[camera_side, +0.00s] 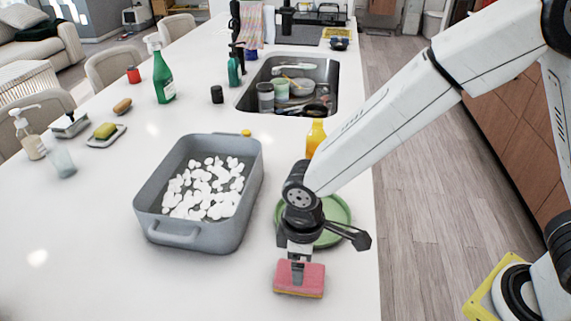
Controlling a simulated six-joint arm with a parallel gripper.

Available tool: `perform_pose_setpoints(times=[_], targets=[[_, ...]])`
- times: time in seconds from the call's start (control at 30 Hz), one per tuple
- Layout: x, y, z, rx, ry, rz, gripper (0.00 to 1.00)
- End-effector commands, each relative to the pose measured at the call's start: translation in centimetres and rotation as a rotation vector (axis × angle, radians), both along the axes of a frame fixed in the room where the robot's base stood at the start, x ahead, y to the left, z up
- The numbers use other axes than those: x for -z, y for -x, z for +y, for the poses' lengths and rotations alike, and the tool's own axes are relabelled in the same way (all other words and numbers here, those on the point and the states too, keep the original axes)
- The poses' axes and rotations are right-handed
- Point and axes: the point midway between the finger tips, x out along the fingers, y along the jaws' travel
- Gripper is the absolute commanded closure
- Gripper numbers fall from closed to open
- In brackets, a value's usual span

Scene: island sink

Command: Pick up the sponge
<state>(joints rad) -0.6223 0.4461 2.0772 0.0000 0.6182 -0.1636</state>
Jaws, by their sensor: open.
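A pink sponge (301,284) with a yellow lower layer lies on the white counter near the front right edge. My gripper (297,268) points down right at it, and one finger shows against its top and rear. The jaws are open. The far finger is hidden, and I cannot tell whether the fingers touch the sponge. A second sponge, yellow-green (106,130), rests on a small dish (105,141) at the far left.
A grey roasting pan (153,208) with white pieces stands left of my gripper. A green plate (335,212) and a yellow bottle (315,137) sit behind it. The sink (262,76) holds dishes. The front left counter is clear.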

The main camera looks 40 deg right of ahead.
Motion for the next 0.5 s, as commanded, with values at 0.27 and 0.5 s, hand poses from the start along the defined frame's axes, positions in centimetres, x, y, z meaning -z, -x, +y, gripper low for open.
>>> perform_pose_setpoints(times=[0.27, 0.5], targets=[[1.0, 0.1, 0.0, 0.0, 0.002, 0.002, 0.0], [3.5, 0.2, 0.1, 0.0, 0.001, 0.003, 0.0]])
